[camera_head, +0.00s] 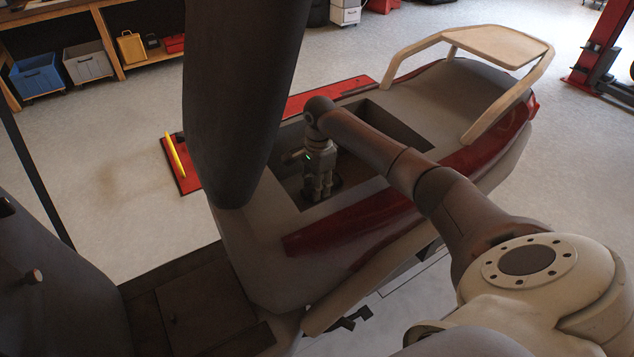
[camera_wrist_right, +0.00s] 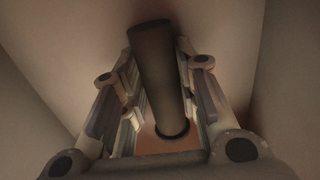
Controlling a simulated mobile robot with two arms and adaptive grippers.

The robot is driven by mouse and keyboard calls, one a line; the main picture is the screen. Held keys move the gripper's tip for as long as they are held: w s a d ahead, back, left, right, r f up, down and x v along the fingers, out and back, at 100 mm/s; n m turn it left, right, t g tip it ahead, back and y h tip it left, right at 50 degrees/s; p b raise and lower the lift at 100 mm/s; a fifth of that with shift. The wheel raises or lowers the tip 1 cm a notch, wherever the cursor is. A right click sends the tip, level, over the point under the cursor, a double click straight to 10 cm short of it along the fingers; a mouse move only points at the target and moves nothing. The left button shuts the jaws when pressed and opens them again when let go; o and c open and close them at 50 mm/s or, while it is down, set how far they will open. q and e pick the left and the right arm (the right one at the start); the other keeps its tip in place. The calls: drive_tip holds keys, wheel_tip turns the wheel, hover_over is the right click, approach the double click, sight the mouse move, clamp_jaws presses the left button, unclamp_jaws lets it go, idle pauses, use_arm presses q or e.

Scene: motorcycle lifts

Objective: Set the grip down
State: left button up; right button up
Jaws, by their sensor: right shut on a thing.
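My right gripper (camera_head: 318,190) points down inside the open compartment of the motorcycle's seat body (camera_head: 410,115). In the right wrist view, my right gripper (camera_wrist_right: 158,95) is shut on the grip (camera_wrist_right: 158,75), a dark cylinder with a ring at its near end. The grip lies lengthwise between the two fingers. In the head view I cannot make out the grip clearly; the gripper and the compartment's shade hide it. Pale compartment walls surround the gripper in the wrist view. I cannot tell whether the grip touches the compartment floor. My left gripper does not show.
The compartment's rim and walls are close around my right gripper. A tan rear rack (camera_head: 500,45) rises at the seat's far end. A red lift platform (camera_head: 330,95) lies behind. A shelf with a blue bin (camera_head: 40,76) and a grey bin (camera_head: 88,63) stands at the back left.

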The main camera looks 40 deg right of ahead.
drive_tip(key=shift+f, duration=0.2)
drive_tip(key=o, duration=1)
drive_tip(key=shift+r, duration=0.2)
drive_tip(key=shift+r, duration=0.2)
wheel_tip(320, 180, up, 12)
drive_tip(key=b, duration=0.4)
drive_tip(key=shift+d+f+b, duration=0.15)
drive_tip(key=shift+d+b, duration=0.1)
drive_tip(key=shift+b, duration=0.05)
